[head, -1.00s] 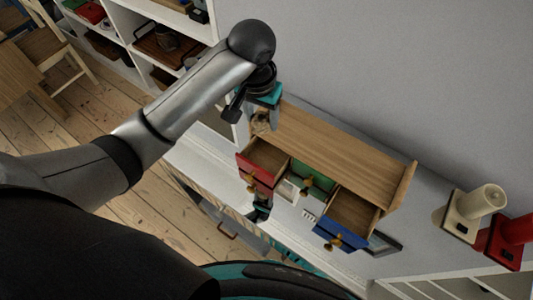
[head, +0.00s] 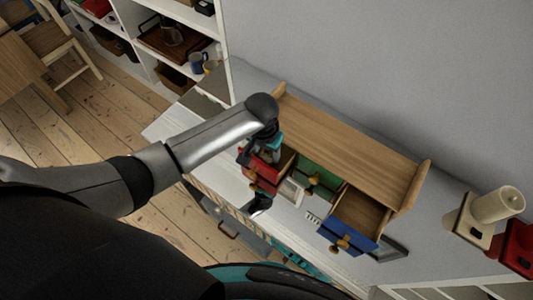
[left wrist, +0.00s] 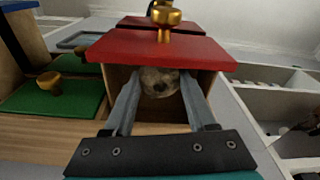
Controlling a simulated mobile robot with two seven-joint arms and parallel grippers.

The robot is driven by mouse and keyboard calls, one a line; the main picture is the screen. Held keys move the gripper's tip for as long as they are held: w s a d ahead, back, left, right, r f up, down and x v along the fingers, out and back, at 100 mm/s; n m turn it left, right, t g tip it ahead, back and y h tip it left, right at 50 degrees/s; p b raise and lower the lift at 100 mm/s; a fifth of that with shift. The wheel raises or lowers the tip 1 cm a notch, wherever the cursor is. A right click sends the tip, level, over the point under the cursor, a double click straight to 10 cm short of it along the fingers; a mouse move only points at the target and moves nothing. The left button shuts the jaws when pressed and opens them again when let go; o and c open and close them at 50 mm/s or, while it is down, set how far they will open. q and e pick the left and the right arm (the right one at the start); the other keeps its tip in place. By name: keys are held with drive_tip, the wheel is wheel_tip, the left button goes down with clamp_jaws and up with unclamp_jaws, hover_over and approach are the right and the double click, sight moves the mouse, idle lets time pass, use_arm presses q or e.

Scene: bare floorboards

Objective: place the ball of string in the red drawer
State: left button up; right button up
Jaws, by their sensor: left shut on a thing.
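The red drawer (head: 266,174) is pulled out at the left end of a small wooden drawer cabinet (head: 345,140). Its red front with a gold knob shows in the left wrist view (left wrist: 160,48). My left gripper (head: 264,157) is at the drawer's opening, its fingers pointing down. In the left wrist view, its two fingers are shut on the ball of string (left wrist: 159,82), a beige round thing, within the drawer's opening. Whether the ball touches the drawer floor cannot be told. In the head view the ball is hidden by my gripper. My right gripper is not in view.
A green drawer (head: 317,180) sits beside the red one, and a blue drawer (head: 347,236) is open at the right. The cabinet stands on a white surface by the wall. Cream (head: 476,218) and red (head: 516,247) items stand at the far right.

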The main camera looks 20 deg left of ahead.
sight(264, 157)
use_arm(q)
drive_tip(key=shift+f, duration=0.2)
drive_tip(key=shift+f, duration=0.15)
drive_tip(key=o, duration=1.4)
drive_tip(key=shift+c, duration=0.2)
wheel_tip(264, 157, up, 12)
drive_tip(key=s+p, duration=0.1)
drive_tip(key=p, duration=0.2)
drive_tip(key=shift+s+a, duration=0.15)
drive_tip(key=shift+s, duration=0.05)
